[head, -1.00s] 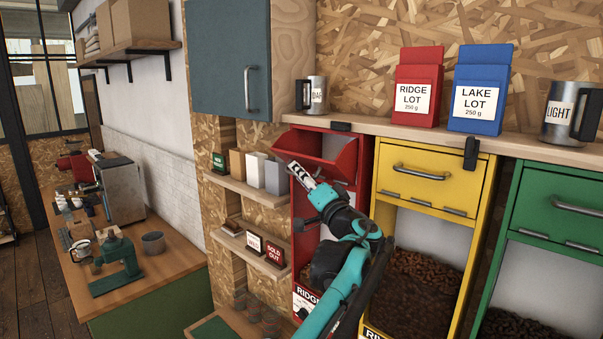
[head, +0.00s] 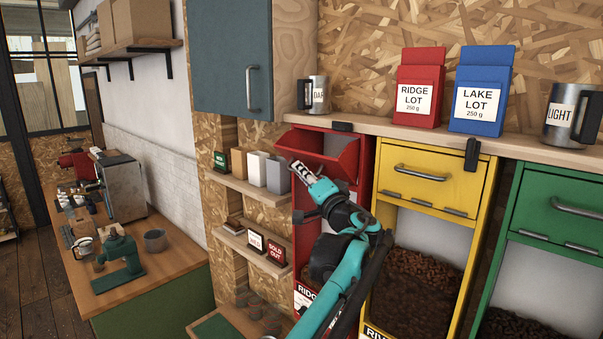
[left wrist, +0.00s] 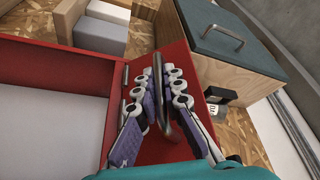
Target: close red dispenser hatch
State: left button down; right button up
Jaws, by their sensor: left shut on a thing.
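The red dispenser hatch (head: 338,165) is tilted open at the top of the red dispenser (head: 304,215), left of the yellow one. My left gripper (head: 298,168) is at the front face of the hatch, its arm reaching up from below. In the left wrist view, my left gripper (left wrist: 167,90) has its fingers on either side of the metal bar handle (left wrist: 160,100) and is shut on it. The red hatch front (left wrist: 185,45) lies just behind the fingers, and the hatch's open inside shows at left. My right gripper is not in view.
The yellow hatch (head: 425,175) and green hatch (head: 560,205) to the right are shut. A shelf above holds a red bag (head: 418,88), a blue bag (head: 481,90) and mugs. A blue-grey cabinet (head: 232,60) hangs at upper left. Small shelves with boxes (head: 257,168) stand close left.

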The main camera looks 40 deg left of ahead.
aim_at(338, 163)
pick_arm(q)
jog(key=r+m+p, duration=0.1)
jog(key=w+r+m+h+p, duration=0.1)
jog(key=m, duration=0.1)
jog(key=shift+r+m+t+p, duration=0.3)
jog(key=shift+p, duration=0.05)
jog(key=w+m+h+p, duration=0.1)
jog(key=r+m+p, duration=0.1)
jog(key=m, duration=0.1)
jog(key=shift+w+d+r+h, duration=0.1)
jog(key=shift+w+r+h, duration=0.2)
jog(key=shift+w+h, duration=0.1)
jog(key=shift+w+r+p, duration=0.35)
jog(key=shift+w, duration=0.4)
jog(key=c, duration=1.6)
grip_release()
jog(key=shift+c, duration=0.2)
jog(key=shift+d, duration=0.15)
jog(key=v, duration=1.1)
jog(key=shift+d, duration=0.45)
